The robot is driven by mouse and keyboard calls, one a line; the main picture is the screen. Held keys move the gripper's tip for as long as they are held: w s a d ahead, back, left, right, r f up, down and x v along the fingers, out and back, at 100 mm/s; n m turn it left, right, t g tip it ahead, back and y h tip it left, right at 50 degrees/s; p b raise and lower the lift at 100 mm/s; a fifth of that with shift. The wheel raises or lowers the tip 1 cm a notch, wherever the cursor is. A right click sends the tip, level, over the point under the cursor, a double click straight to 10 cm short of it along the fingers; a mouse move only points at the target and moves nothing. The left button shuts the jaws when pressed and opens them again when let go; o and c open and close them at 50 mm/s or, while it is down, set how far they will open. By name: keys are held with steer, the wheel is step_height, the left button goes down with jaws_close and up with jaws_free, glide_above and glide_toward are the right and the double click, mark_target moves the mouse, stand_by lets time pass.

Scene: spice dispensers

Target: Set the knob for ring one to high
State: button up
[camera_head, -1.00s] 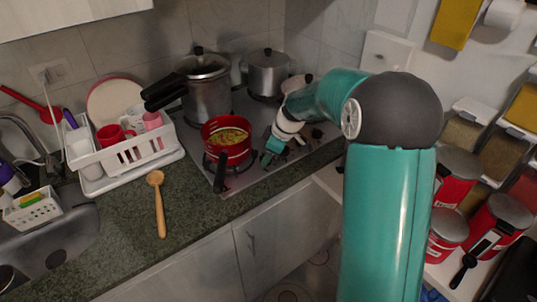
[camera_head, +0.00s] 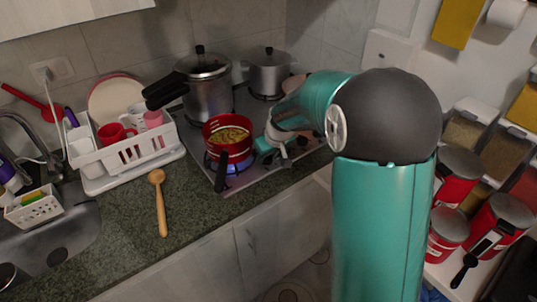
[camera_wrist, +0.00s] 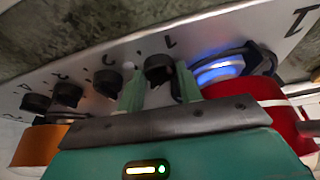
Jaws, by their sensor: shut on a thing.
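In the wrist view, several black knobs stand in a row on the steel stove panel (camera_wrist: 95,92). My gripper (camera_wrist: 160,86) has its two green fingers on either side of the knob (camera_wrist: 158,67) beside a mark that looks like a 1, and is shut on it. The ring beside it burns with a blue flame (camera_wrist: 220,69) under the red pot (camera_wrist: 268,112). In the head view the flame (camera_head: 239,168) shows below the red pot (camera_head: 228,146), and my gripper (camera_head: 272,152) is just right of the pot. The gripped knob is hard to make out there.
A pressure cooker (camera_head: 208,95) and a steel pot (camera_head: 269,75) stand at the back of the stove. The red pot's dark handle (camera_head: 220,180) juts forward. A wooden spoon (camera_head: 159,205) lies on the counter, near a white dish rack (camera_head: 130,160).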

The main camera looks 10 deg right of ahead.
stand_by(0.5)
steer(key=o, duration=1)
steer(key=v, duration=1.3)
steer(key=shift+s+r, duration=0.2)
steer(key=shift+r, duration=0.15)
